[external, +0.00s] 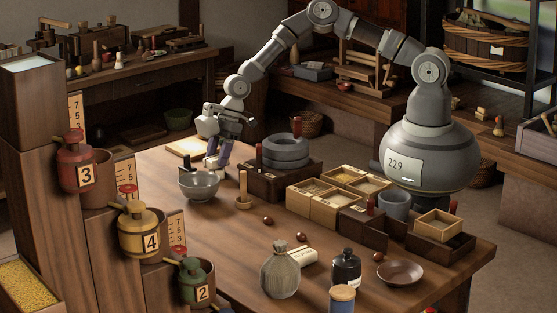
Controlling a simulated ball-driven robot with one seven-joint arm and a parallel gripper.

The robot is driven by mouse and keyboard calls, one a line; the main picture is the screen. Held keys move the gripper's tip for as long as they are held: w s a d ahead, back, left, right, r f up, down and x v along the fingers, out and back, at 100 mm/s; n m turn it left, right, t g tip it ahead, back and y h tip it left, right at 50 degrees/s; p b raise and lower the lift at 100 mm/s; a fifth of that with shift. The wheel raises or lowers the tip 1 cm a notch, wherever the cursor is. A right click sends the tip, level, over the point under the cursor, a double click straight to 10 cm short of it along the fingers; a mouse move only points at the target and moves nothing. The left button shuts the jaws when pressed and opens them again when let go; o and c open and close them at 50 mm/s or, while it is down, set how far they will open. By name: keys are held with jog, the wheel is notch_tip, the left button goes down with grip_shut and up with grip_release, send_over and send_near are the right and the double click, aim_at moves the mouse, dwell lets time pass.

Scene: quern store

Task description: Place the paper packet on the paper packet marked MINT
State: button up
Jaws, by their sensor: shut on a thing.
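A cream paper packet (301,255) with small dark lettering lies on the table, partly behind a tied sack. The lettering is too small to read, so I cannot tell whether it says MINT. My gripper (216,168) points down at the far left part of the table, just behind and right of a grey bowl (199,187). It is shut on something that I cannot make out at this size. I cannot tell whether its fingertips touch the bowl. No second paper packet shows clearly. The packet on the table is well away from my gripper, nearer the front.
A tied sack (280,276), a dark bottle (346,268) and a brown dish (400,272) stand near the packet. Wooden boxes (312,206) and stacked grey rings (286,150) stand behind. Numbered canisters (139,232) line the left. The table's left middle is clear.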

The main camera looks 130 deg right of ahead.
jog(key=o, duration=1.3)
jog(key=shift+f, duration=0.1)
jog(key=shift+c, duration=0.2)
